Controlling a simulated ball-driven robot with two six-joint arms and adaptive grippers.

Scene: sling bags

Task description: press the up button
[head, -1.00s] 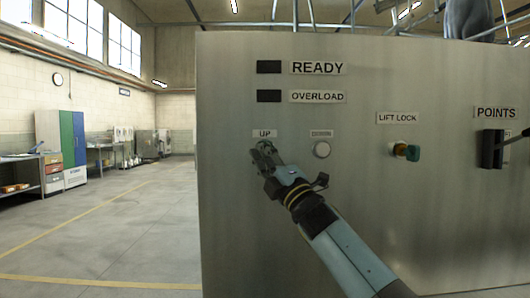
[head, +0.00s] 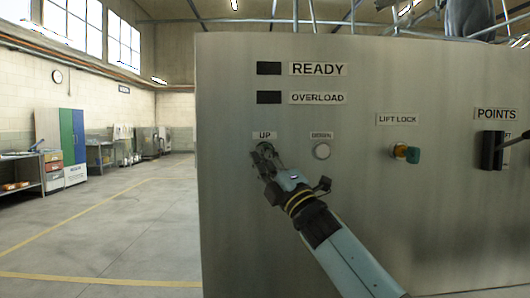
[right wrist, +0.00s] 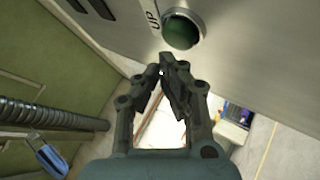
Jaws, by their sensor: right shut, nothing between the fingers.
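The up button is a green round button in a metal ring, and it shows in the right wrist view (right wrist: 181,32) beside the UP label (right wrist: 153,19). In the head view the UP label (head: 264,135) is on the grey metal panel, and my right gripper hides most of the button below it. My right gripper (head: 263,152) is shut and empty, its fingertips just in front of the button. In the right wrist view the fingertips (right wrist: 168,66) are close below the button's ring, seemingly apart from it. My left gripper is not in view.
Open floor (head: 120,235) lies to the left.

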